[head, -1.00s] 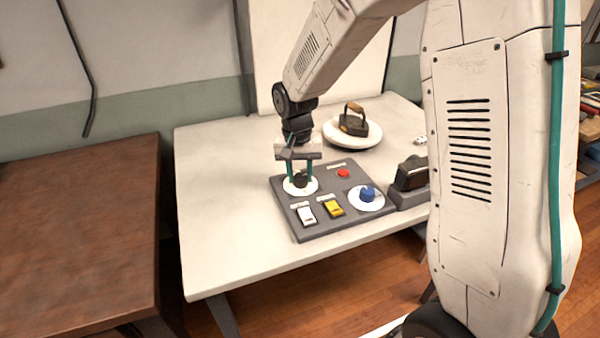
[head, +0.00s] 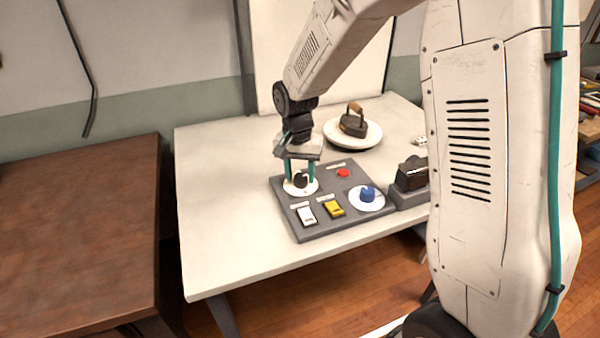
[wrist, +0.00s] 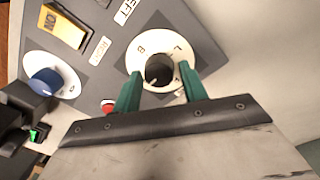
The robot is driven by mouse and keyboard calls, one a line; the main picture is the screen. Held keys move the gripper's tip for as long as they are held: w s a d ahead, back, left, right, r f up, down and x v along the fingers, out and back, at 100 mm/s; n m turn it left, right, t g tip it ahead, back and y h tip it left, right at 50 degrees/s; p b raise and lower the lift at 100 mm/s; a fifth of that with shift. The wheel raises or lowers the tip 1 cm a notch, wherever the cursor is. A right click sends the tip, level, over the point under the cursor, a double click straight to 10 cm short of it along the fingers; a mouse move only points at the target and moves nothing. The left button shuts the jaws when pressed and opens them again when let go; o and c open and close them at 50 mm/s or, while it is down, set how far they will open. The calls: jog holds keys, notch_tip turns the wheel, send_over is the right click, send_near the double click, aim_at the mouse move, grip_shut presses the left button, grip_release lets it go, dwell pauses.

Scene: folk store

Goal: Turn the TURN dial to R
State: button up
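A black dial knob (head: 300,180) sits on a white round plate at the back left of a grey control panel (head: 315,230). In the wrist view the knob (wrist: 159,70) stands on its white plate (wrist: 138,61), which carries small letters around the rim. Which letter the knob points at is unclear. My gripper (head: 301,178) points down over this dial. In the wrist view its green fingers (wrist: 159,82) stand on either side of the knob, with gaps visible between fingers and knob. The word TURN is not readable.
A dark device (head: 411,175) stands right of the panel. An old iron (head: 354,122) sits on a white plate behind. The table's left side is clear.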

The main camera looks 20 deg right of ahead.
aim_at(299, 176)
jog(key=shift+o, duration=0.5)
notch_tip(299, 176, up, 8)
jog(key=shift+a+f, duration=0.1)
jog(key=shift+a, duration=0.05)
jog(key=shift+w, duration=0.1)
jog(key=shift+n, duration=0.3)
jog(key=s+d+r+n, duration=0.1)
jog(key=s+r+n, duration=0.1)
jog(key=s, duration=0.8)
jog(key=s+d+r+n+t, duration=0.1)
jog(key=s+r, duration=0.3)
jog(key=s, duration=0.6)
jog(key=s+d+r+n, duration=0.1)
jog(key=s+r+n, duration=0.2)
jog(key=s, duration=0.7)
jog(key=shift+s+d+r+t+y, duration=0.25)
jog(key=shift+d+r+t+y, duration=0.05)
jog(key=shift+r, duration=0.1)
